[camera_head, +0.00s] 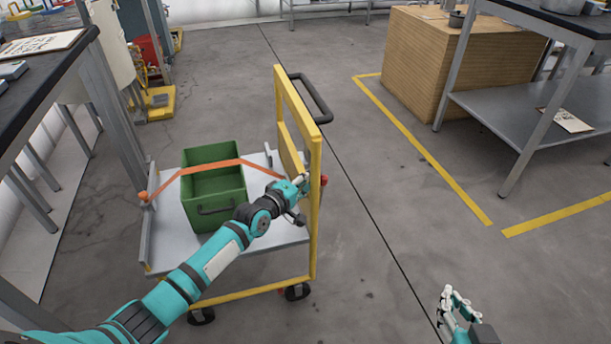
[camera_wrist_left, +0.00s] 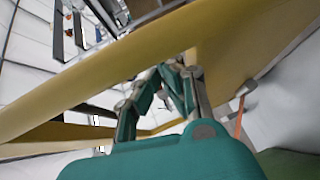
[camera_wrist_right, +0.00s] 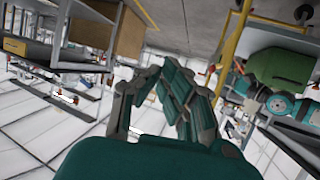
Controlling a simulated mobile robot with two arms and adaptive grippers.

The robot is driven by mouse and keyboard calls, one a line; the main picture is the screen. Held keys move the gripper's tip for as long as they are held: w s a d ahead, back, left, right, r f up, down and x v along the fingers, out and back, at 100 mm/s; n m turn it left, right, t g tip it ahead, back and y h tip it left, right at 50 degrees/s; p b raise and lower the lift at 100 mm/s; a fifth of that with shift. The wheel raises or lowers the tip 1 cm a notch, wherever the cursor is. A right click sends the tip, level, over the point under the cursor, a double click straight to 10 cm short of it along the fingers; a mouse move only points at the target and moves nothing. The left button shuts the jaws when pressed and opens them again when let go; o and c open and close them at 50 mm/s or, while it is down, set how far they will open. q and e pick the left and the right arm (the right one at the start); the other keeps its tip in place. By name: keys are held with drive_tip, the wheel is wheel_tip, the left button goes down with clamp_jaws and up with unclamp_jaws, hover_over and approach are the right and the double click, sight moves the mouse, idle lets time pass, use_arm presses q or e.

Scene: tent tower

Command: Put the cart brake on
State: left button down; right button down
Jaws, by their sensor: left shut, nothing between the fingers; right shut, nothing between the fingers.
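The cart has a yellow frame (camera_head: 315,235), a grey deck (camera_head: 270,236) and black casters (camera_head: 297,291). A small red part (camera_head: 323,180) shows at the frame's right upright; I cannot tell whether it is the brake. My left gripper (camera_head: 302,184) is shut and empty, at the inner side of that upright and partly hidden against it. In the left wrist view its fingers (camera_wrist_left: 165,85) lie close to the yellow bar (camera_wrist_left: 100,75); contact is unclear. My right gripper (camera_head: 447,302) is shut and empty, over open floor right of the cart.
A green bin (camera_head: 215,185) stands on the deck with an orange strap (camera_head: 245,162) across it. A black handle (camera_head: 312,98) sticks out from the frame. The floor right of the cart is clear.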

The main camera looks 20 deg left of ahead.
use_arm(q)
drive_tip(key=shift+w+d+r+g+p, duration=0.1)
drive_tip(key=shift+d+r+g+p, duration=0.15)
drive_tip(key=shift+p, duration=0.85)
drive_tip(key=shift+d+f+m+g+y+p, duration=0.2)
drive_tip(key=shift+m+g+y+p, duration=0.15)
drive_tip(key=shift+p, duration=0.5)
use_arm(e)
drive_tip(key=s+d+f+g+h, duration=0.1)
drive_tip(key=s+d+f+g, duration=0.1)
drive_tip(key=s+f+g, duration=0.2)
drive_tip(key=s+d+f+g+h, duration=0.1)
drive_tip(key=s+d+f+g, duration=0.2)
drive_tip(key=s, duration=0.7)
drive_tip(key=f+g, duration=0.1)
drive_tip(key=g, duration=0.1)
drive_tip(key=shift+s+m+g+h, duration=0.25)
drive_tip(key=shift+m+g+h, duration=0.05)
drive_tip(key=shift+g, duration=0.1)
use_arm(q)
drive_tip(key=shift+a+r, duration=0.1)
